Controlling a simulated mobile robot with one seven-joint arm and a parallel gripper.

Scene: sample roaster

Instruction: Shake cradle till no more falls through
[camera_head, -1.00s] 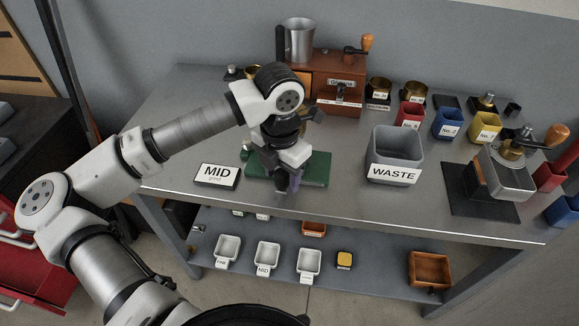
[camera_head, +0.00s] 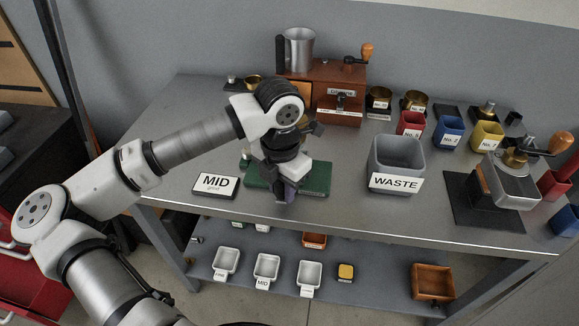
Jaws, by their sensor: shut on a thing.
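My gripper (camera_head: 287,193) points down over the green base (camera_head: 317,182) near the front edge of the table. The wrist and fingers hide most of what they hold. The green base lies flat on the metal table, partly covered by my gripper. I cannot see whether anything is falling through.
A grey WASTE bin (camera_head: 398,153) stands right of the green base. A MID sign (camera_head: 216,186) lies to its left. The brown grinder (camera_head: 335,88) stands behind. Coloured cups (camera_head: 448,131) and a metal roaster (camera_head: 515,180) are at the right. White trays (camera_head: 267,265) sit on the lower shelf.

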